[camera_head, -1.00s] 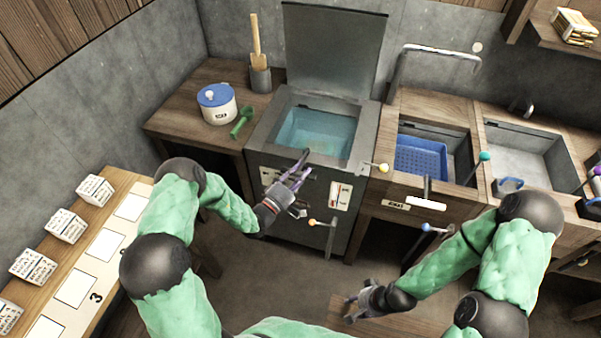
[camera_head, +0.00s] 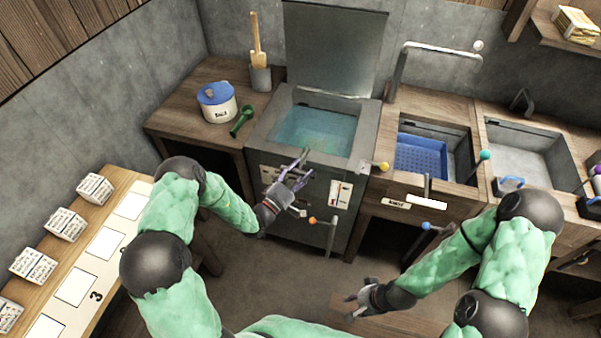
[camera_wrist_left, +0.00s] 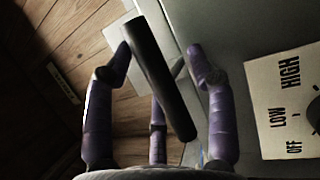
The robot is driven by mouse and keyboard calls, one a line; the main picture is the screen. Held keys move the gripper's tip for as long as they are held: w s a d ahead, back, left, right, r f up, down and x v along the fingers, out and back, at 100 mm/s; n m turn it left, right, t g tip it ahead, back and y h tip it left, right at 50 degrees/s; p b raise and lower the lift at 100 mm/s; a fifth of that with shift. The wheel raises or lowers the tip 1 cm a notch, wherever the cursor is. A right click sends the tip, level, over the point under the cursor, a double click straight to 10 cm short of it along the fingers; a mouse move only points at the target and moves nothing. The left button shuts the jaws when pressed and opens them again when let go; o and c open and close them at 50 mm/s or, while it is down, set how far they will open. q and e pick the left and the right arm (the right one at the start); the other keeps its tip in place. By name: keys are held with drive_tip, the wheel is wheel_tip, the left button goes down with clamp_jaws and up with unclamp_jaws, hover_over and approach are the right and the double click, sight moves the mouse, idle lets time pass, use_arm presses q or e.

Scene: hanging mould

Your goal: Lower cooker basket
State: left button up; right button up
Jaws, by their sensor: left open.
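The grey cooker (camera_head: 257,135) stands at the back centre with its lid (camera_head: 333,48) raised. Teal liquid (camera_head: 315,131) fills its well; a basket inside cannot be made out clearly. My left gripper (camera_head: 298,170) is open at the cooker's front. In the left wrist view, a dark bar-like handle (camera_wrist_left: 158,75) lies between the spread purple fingers (camera_wrist_left: 160,85); I cannot tell whether they touch it. A dial panel (camera_wrist_left: 285,105) marked OFF, LOW and HIGH is to the right. My right gripper (camera_head: 365,295) is low at centre right, away from the cooker; its opening is unclear.
A blue perforated basket (camera_head: 420,157) sits in the basin right of the cooker. Ball-tipped levers, one orange (camera_head: 312,220) and one yellow (camera_head: 383,167), stick out nearby. A blue-lidded pot (camera_head: 217,103) and green scoop (camera_head: 242,120) are on the left counter.

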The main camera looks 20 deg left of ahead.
use_arm(q)
drive_tip(key=v, duration=1.2)
